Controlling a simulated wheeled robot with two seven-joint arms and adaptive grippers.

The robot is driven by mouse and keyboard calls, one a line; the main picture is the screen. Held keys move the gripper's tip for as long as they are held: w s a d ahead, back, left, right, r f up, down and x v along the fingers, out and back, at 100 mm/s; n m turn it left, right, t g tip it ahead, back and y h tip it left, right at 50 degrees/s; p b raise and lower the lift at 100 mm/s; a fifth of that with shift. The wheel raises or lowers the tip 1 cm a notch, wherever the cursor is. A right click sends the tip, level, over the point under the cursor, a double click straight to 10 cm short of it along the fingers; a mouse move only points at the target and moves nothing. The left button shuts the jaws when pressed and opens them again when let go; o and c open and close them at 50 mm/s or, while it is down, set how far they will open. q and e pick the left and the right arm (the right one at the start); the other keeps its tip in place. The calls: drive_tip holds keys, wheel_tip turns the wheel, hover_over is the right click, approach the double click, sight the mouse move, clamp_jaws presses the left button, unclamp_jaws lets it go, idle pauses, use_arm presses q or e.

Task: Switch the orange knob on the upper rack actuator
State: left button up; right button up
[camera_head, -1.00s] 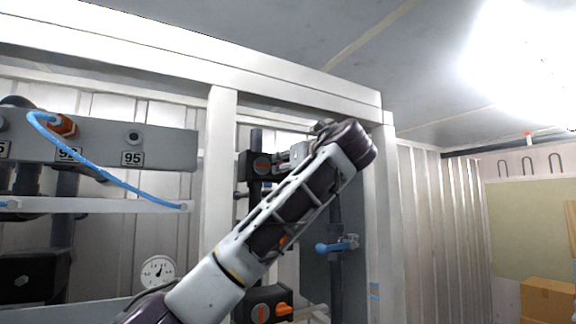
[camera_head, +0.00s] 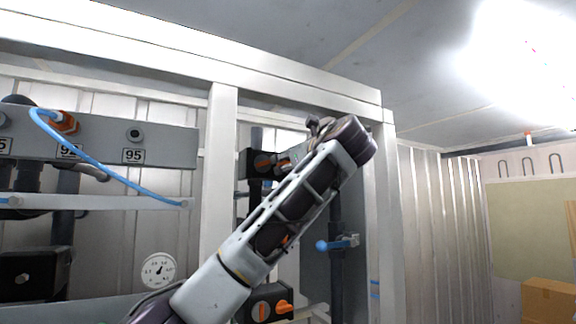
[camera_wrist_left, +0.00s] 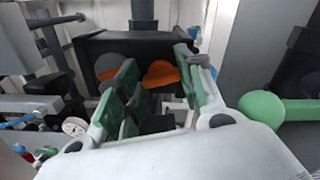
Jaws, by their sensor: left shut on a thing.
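The upper rack actuator (camera_head: 252,172) is a black box on a dark vertical pipe behind the white frame, left of my wrist in the head view. It also fills the upper middle of the left wrist view (camera_wrist_left: 105,45). Its orange knob (camera_wrist_left: 160,74) shows there between the green-padded fingers. My left gripper (camera_wrist_left: 160,82) is shut on the knob, with one finger on either side. In the head view the left gripper (camera_head: 288,160) meets the actuator's front, and my wrist and forearm hide part of it. My right gripper is in neither view.
A lower black actuator with an orange knob (camera_head: 284,307) sits below my forearm. A blue-handled valve (camera_head: 338,244) is to the right. The white frame post (camera_head: 218,170) stands close to the left. A green ball-ended handle (camera_wrist_left: 262,107) is right of the gripper in the wrist view.

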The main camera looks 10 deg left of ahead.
use_arm(q)
drive_tip(key=n+b, duration=0.1)
drive_tip(key=n, duration=0.5)
drive_tip(key=shift+f, duration=0.1)
drive_tip(key=n+b, duration=0.1)
drive_tip(key=n, duration=0.5)
drive_tip(key=shift+a+f, duration=0.1)
drive_tip(key=shift+n, duration=0.3)
drive_tip(key=o, duration=1)
drive_tip(key=shift+s, duration=0.1)
drive_tip(key=shift+v, duration=6.05)
